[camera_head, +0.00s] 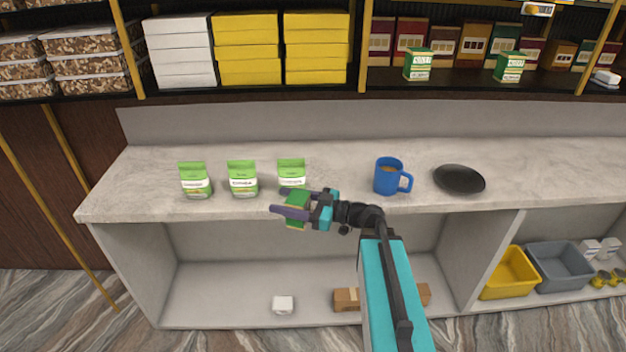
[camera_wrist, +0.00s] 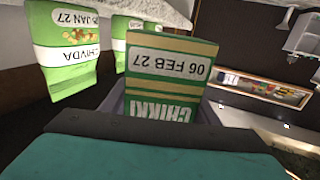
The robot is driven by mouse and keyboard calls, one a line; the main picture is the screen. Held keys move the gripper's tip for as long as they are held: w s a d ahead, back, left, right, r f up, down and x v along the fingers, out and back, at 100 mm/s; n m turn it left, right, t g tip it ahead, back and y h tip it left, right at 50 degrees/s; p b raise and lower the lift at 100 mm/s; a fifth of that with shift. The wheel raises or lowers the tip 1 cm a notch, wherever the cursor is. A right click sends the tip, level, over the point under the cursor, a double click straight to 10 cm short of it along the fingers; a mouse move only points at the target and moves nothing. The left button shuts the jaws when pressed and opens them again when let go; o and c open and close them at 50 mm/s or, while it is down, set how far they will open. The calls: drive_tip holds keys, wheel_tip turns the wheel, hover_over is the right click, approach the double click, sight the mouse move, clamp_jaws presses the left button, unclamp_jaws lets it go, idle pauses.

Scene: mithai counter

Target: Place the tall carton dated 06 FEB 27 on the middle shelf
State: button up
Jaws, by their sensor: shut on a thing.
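My gripper (camera_head: 280,204) is shut on the tall carton (camera_head: 296,213), a green box with tan bands. In the wrist view the carton (camera_wrist: 172,75) shows the label "06 FEB 27" and the word "CHIKKI", both upside down. The gripper holds it at the counter's front edge, just in front of the rightmost green pouch. The dark shelf (camera_head: 470,83) on the back wall holds two green-and-white cartons, one at the left (camera_head: 418,65) and one at the right (camera_head: 510,67), before a row of coloured boxes. I cannot tell whether this is the middle shelf.
Three green pouches stand on the counter (camera_head: 330,152): left (camera_head: 195,180), centre (camera_head: 242,178), right (camera_head: 292,172). One pouch (camera_wrist: 62,50) reads "CHIVDA" and "JAN 27".

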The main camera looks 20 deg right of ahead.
wheel_tip(320, 180, down, 10)
drive_tip(key=a+b, duration=0.3)
drive_tip(key=b, duration=0.4)
drive_tip(key=shift+s+b, duration=0.3)
drive_tip(key=shift+s, duration=0.1)
